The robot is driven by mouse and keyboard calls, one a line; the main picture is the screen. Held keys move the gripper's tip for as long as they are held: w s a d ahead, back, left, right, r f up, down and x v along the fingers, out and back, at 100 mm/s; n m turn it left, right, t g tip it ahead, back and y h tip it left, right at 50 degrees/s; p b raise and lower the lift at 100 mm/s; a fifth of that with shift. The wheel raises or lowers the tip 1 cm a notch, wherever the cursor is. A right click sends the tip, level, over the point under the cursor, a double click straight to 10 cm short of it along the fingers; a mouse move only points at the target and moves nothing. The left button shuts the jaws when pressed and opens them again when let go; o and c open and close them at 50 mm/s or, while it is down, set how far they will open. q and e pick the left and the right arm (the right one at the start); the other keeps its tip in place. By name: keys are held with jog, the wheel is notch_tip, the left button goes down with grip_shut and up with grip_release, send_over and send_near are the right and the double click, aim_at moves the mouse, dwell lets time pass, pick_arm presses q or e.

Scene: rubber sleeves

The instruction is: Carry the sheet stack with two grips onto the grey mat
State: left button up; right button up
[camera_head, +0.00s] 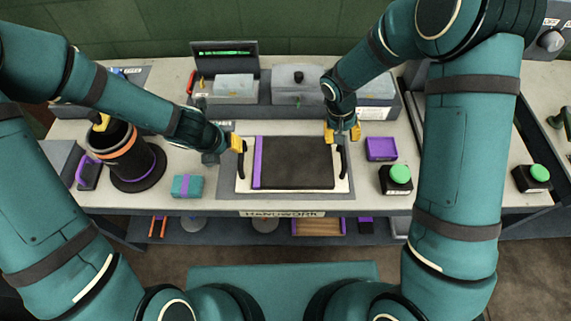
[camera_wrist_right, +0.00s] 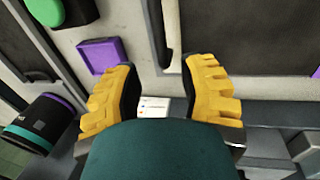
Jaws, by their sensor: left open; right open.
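The sheet stack (camera_head: 295,165) is a dark brown slab with a purple strip along its left side. It lies flat on a cream board (camera_head: 242,184) with a black handle at each side; the grey mat (camera_head: 226,190) shows around the board. My left gripper (camera_head: 237,145) is open with yellow fingertips near the board's upper left corner, apart from the stack as far as I can tell. My right gripper (camera_head: 342,131) is open and empty above the board's upper right corner. The right wrist view shows its spread fingers (camera_wrist_right: 160,78), with the dark stack (camera_wrist_right: 235,35) beyond.
A purple tray (camera_head: 381,149) and a green button (camera_head: 398,174) stand right of the board. A teal box (camera_head: 187,186) and a dark cylinder (camera_head: 132,160) with an orange band stand left. Grey bins (camera_head: 298,88) line the back.

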jog(key=shift+a+r, duration=0.15)
jog(key=shift+r, duration=0.65)
jog(key=shift+a+r, duration=0.15)
jog(key=shift+r, duration=0.65)
jog(key=shift+s, duration=0.1)
